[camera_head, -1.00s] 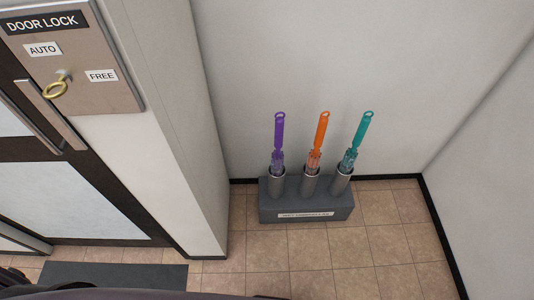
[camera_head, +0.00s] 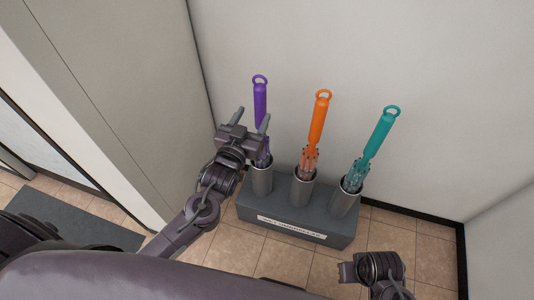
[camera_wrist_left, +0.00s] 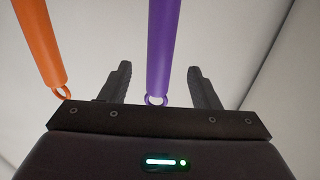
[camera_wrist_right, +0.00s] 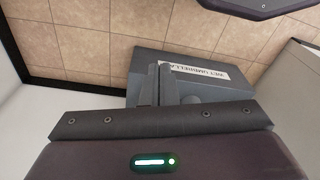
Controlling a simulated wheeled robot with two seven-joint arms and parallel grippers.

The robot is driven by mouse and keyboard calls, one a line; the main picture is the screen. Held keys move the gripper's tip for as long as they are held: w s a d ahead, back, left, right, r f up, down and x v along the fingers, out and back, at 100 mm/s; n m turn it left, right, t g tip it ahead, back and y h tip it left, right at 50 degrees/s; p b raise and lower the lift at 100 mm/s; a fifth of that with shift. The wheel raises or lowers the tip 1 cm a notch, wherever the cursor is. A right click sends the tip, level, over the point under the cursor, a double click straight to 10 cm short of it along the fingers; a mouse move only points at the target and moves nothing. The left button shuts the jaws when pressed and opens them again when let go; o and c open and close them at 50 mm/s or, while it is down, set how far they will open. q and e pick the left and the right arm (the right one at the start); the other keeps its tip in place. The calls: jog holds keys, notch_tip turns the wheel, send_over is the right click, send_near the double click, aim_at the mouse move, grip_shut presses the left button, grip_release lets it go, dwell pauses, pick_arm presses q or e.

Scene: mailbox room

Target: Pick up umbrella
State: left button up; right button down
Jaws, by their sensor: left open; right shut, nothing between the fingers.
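Three umbrellas stand handle-up in metal tubes of a grey stand (camera_head: 333,238): a purple umbrella (camera_head: 260,98) at the left, an orange umbrella (camera_head: 318,118) in the middle and a teal umbrella (camera_head: 379,137) at the right. My left gripper (camera_head: 246,119) is open in front of the purple umbrella, overlapping its lower handle in the head view. In the left wrist view the purple handle (camera_wrist_left: 160,50) runs between the two open fingers. The orange handle (camera_wrist_left: 40,45) is outside them to the left. My right gripper (camera_wrist_right: 166,86) is shut and empty, low near the stand's front right.
A wall rises right behind the stand, and a wall corner (camera_head: 150,130) projects at the left. A dark mat (camera_head: 75,222) lies on the tiled floor at lower left. Open floor (camera_head: 425,255) shows to the right of the stand.

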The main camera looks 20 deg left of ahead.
aim_at(258, 108)
pick_arm(q)
jog(key=w, duration=0.6)
jog(key=shift+w+d+f+b, duration=0.1)
jog(key=shift+w+d+b, duration=0.05)
jog(key=shift+d+b, duration=0.15)
jog(key=shift+a, duration=0.1)
pick_arm(e)
notch_tip(258, 108, up, 2)
jog(key=shift+r, duration=0.25)
pick_arm(q)
jog(key=shift+c, duration=0.5)
grip_shut()
